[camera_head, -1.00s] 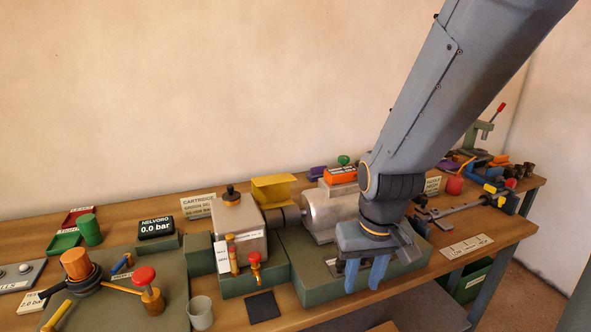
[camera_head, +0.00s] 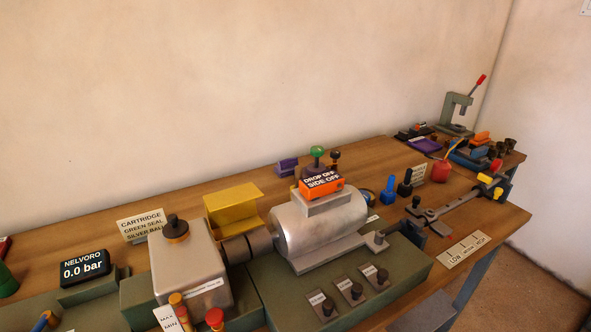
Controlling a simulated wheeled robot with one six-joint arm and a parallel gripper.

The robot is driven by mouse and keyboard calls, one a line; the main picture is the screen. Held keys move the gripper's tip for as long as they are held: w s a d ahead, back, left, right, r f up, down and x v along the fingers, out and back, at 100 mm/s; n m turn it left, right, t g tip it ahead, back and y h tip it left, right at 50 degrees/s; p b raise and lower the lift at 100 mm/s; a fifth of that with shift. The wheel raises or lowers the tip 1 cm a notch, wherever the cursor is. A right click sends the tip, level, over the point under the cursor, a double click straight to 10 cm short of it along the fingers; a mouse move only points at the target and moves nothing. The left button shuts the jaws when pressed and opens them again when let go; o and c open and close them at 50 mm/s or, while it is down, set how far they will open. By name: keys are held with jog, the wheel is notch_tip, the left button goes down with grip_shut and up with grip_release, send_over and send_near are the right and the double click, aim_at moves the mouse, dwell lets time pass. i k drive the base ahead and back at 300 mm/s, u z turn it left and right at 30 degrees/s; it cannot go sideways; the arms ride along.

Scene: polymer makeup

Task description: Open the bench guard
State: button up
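No part is labelled as the bench guard. The likeliest is a bent yellow cover (camera_head: 233,210) left of centre, at the dark shaft coupling (camera_head: 247,246). The coupling shows in front of and below its lower edge. I cannot tell whether the cover is hinged up or down. The coupling joins a grey metal box (camera_head: 188,268) with a black and orange cap to a silver motor cylinder (camera_head: 320,222). My gripper and arm are not in view.
An orange-fronted box (camera_head: 321,188) reading "DROP OFF SIDE OFF" sits on the motor. Several black knobs on plates (camera_head: 352,290) stand in front. A Nelvoro display (camera_head: 84,268) reads 0.0 bar at left. A clamp-like tool (camera_head: 455,211) and a red bulb (camera_head: 440,170) lie at right.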

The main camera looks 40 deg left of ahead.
aim_at(231, 212)
jog(key=z, duration=0.25)
jog(key=k, duration=1.25)
jog(key=u, duration=1.8)
